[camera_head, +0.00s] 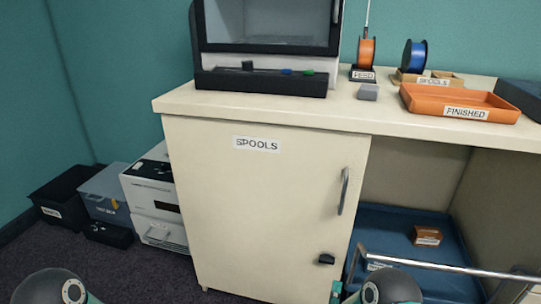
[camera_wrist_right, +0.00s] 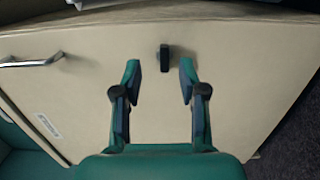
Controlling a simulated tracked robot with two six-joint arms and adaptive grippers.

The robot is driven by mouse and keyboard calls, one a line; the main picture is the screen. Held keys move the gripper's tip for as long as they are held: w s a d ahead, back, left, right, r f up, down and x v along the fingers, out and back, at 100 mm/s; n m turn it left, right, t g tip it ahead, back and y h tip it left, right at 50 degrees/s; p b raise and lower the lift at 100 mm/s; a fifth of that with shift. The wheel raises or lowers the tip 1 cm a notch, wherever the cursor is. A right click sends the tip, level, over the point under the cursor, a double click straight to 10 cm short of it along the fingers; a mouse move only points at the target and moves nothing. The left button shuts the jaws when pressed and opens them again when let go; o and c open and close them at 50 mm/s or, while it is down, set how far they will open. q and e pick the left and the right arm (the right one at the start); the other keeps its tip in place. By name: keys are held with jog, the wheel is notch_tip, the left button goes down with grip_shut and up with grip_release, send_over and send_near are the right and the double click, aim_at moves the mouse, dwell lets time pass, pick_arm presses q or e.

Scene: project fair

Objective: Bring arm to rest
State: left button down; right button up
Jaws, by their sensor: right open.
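My right gripper (camera_wrist_right: 159,80) is open in the right wrist view, with its two teal and dark fingers apart and nothing between them. It faces the cream cabinet door (camera_wrist_right: 90,85). A small black latch (camera_wrist_right: 164,57) on the door shows just beyond the fingertips; I cannot tell the distance to it. In the head view only a teal bit of my right gripper (camera_head: 337,291) shows at the bottom edge, below and beside the latch (camera_head: 326,259). The cabinet door (camera_head: 255,210), labelled SPOOLS, looks shut. Of my left arm only a joint shows at the bottom left; its gripper is out of view.
A metal-handled blue cart (camera_head: 450,265) carrying a brown box (camera_head: 427,236) stands under the counter at the right. An orange FINISHED tray (camera_head: 450,97) and a printer (camera_head: 268,50) stand on the counter. Boxes (camera_head: 107,195) stand left of the cabinet.

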jog(key=s+d+f+m+g+y, duration=0.2)
jog(key=s+f+m+g+y, duration=0.35)
jog(key=f, duration=0.35)
jog(key=s+a+f+m+g+y, duration=0.25)
jog(key=s+a+m+g, duration=0.2)
jog(key=s, duration=0.55)
jog(key=s+a+f+m+g+y, duration=0.2)
jog(key=s+a+f+m+g, duration=0.15)
jog(key=s+m+g, duration=0.45)
notch_tip(320, 180, up, 37)
jog(key=s+n+t+p, duration=0.1)
jog(key=n+p, duration=0.1)
jog(key=p, duration=3.4)
jog(key=shift+s+a+t+p, duration=0.25)
jog(key=shift+s+t+p, duration=0.05)
jog(key=shift+t+p, duration=0.1)
